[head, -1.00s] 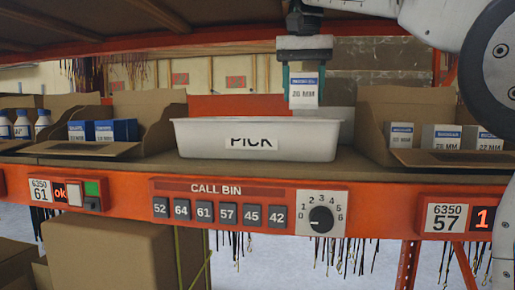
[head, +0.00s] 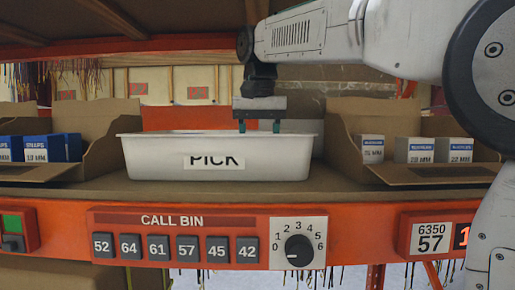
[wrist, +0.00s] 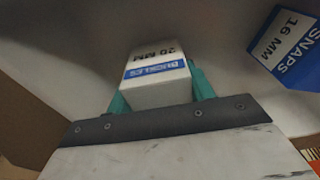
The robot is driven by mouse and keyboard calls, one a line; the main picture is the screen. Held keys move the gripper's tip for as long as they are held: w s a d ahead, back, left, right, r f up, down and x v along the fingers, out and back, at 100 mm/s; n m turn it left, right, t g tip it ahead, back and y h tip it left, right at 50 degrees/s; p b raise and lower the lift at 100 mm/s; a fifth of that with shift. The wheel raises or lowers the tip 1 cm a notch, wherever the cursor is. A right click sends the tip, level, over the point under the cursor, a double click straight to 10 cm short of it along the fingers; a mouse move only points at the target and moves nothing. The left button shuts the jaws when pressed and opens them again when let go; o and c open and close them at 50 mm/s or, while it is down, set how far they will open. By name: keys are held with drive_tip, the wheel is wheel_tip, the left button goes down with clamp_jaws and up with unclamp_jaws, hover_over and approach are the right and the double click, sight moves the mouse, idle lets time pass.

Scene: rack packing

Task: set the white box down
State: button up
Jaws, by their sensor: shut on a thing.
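My gripper (head: 259,125) reaches down into the white bin marked PICK (head: 290,160) on the shelf. In the wrist view my gripper's teal fingers (wrist: 160,90) are shut on the white box (wrist: 157,65), which has a blue BUCKLES band and the text 20 MM. In the head view the bin's front wall hides the white box and the lower fingertips. I cannot tell whether the box touches the bin floor. A blue SNAPS 16 MM box (wrist: 288,50) lies in the bin to the right in the wrist view.
A cardboard bin (head: 375,135) with several white boxes stands right of the white bin. Another cardboard bin (head: 105,140) with blue boxes stands at left. The shelf above (head: 170,30) hangs over the arm. The CALL BIN panel (head: 210,235) runs along the front edge.

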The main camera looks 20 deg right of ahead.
drive_tip(key=shift+f, duration=0.4)
drive_tip(key=shift+f, duration=0.1)
drive_tip(key=o, duration=1.1)
drive_tip(key=shift+f, duration=0.1)
drive_tip(key=shift+c, duration=0.2)
drive_tip(key=r, duration=0.4)
drive_tip(key=s+r, duration=0.1)
drive_tip(key=r, duration=0.7)
drive_tip(key=shift+s+a+r, duration=0.15)
drive_tip(key=shift+s+a, duration=0.05)
drive_tip(key=shift+a, duration=0.15)
